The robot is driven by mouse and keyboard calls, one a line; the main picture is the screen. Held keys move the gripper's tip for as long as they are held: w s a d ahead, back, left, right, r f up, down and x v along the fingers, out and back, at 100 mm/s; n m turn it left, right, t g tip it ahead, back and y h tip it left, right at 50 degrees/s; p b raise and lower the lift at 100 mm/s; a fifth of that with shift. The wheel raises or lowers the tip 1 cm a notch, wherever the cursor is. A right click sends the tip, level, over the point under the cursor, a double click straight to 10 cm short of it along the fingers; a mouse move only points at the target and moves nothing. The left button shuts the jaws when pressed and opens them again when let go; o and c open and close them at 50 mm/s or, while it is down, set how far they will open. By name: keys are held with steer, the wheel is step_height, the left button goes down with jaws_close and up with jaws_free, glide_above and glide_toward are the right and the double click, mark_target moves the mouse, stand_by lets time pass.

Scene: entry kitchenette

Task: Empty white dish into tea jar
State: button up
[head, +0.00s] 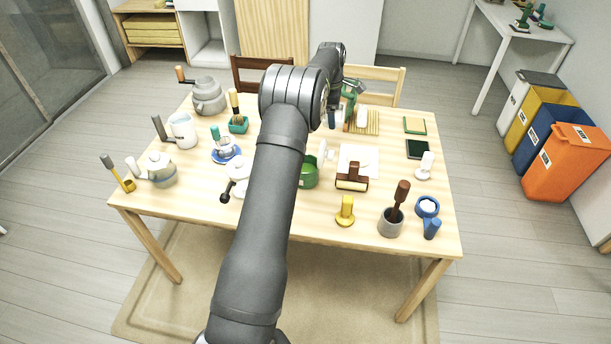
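A green round container (309,174), which looks like the tea jar, stands near the table's middle, partly hidden behind my arm. A small white round piece (324,151), possibly the white dish, shows tilted just above and right of it. I cannot tell whether they touch or what supports the white piece. My arm crosses the middle of the view, and its wrist end reaches over the table's far side. My gripper (350,88) is small and partly hidden there, near a green item. Its fingers are not clear, so I cannot tell its opening or any hold.
A brown-handled block (352,176) lies right of the green container. A white pot (239,173) and blue saucer (226,153) are left of my arm.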

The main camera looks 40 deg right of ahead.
steer(key=shift+r, duration=3)
steer(key=shift+a, duration=0.1)
steer(key=w+a+f, duration=0.2)
steer(key=w+a, duration=0.1)
steer(key=a, duration=0.8)
steer(key=w+a+f, duration=0.2)
steer(key=w+a, duration=0.1)
steer(key=a, duration=0.8)
steer(key=w+a+f, duration=0.3)
steer(key=a, duration=0.8)
steer(key=s+a+f+m, duration=0.4)
steer(key=s+a+f, duration=0.1)
steer(key=a, duration=0.4)
steer(key=s+a+f+m+g, duration=0.1)
steer(key=s+a+f+m, duration=0.4)
steer(key=a, duration=0.5)
steer(key=shift+s+a+f, duration=0.3)
steer(key=shift+s+f, duration=0.05)
steer(key=shift+f, duration=0.45)
